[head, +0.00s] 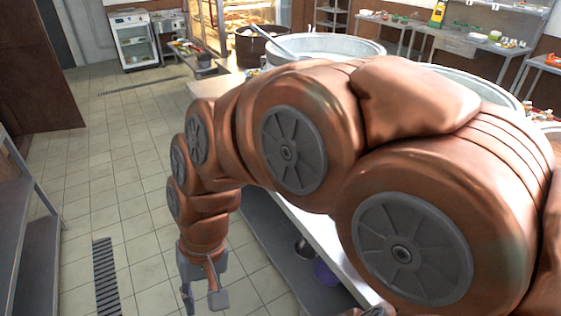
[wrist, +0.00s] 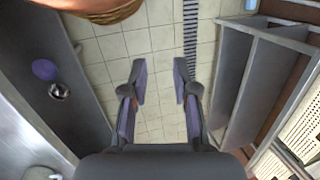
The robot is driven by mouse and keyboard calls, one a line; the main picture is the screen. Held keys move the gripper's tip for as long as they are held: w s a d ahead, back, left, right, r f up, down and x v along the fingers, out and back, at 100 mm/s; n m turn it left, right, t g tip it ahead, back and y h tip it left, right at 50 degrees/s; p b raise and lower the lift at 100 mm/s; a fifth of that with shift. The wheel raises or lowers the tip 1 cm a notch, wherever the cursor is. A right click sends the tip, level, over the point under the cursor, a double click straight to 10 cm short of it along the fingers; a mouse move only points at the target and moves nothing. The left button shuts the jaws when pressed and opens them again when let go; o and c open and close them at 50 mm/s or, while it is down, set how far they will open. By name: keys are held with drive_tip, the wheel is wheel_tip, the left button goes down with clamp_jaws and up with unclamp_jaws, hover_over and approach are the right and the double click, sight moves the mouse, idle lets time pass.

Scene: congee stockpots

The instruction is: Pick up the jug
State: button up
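No jug can be made out with certainty. A small shiny metal vessel (head: 303,248) stands on the low shelf under the counter, beside a purple round item (head: 325,272). In the wrist view the metal vessel (wrist: 59,91) and the purple item (wrist: 45,69) are at the left; I cannot tell if the vessel is a jug. My gripper (head: 204,298) hangs pointing down over the floor, left of that shelf. In the wrist view my gripper (wrist: 160,84) is open and empty, with only floor tiles between its fingers.
The counter (head: 325,235) bears large metal pots (head: 330,47), partly hidden by my arm. A grey shelf unit (head: 35,240) stands at the left; it is at the right in the wrist view (wrist: 245,85). Tiled floor (head: 125,190) with a drain grate (head: 106,278) lies clear between.

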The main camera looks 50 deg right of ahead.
drive_tip(key=w+d+f+m+t+y+b, duration=0.1)
drive_tip(key=w+m+t+y+b, duration=0.15)
drive_tip(key=w+m, duration=0.35)
drive_tip(key=w+d+f+m+t+y+b, duration=0.1)
drive_tip(key=w+m+t+b, duration=0.2)
drive_tip(key=w, duration=0.6)
drive_tip(key=w+d+m+t+b, duration=0.35)
drive_tip(key=w+d+m, duration=0.45)
drive_tip(key=d, duration=0.3)
drive_tip(key=s+d+f+m+t+h+b, duration=0.1)
drive_tip(key=d+f+m+t+h+b, duration=0.15)
drive_tip(key=d+m, duration=0.6)
drive_tip(key=s+d+f+m+t+h+b, duration=0.1)
drive_tip(key=d+f+m+h+b, duration=0.2)
drive_tip(key=d, duration=1.1)
drive_tip(key=s+d+f+m+t+h+b, duration=0.1)
drive_tip(key=d+m+h, duration=0.4)
drive_tip(key=d, duration=0.6)
drive_tip(key=shift+m+y, duration=0.5)
drive_tip(key=shift+m, duration=0.05)
drive_tip(key=x, duration=0.4)
drive_tip(key=b+x, duration=0.1)
drive_tip(key=x, duration=0.1)
drive_tip(key=shift+w+a, duration=0.25)
drive_tip(key=shift+w, duration=0.1)
drive_tip(key=shift+w+d+f, duration=0.15)
drive_tip(key=shift+w+d, duration=0.05)
drive_tip(key=shift+w, duration=0.4)
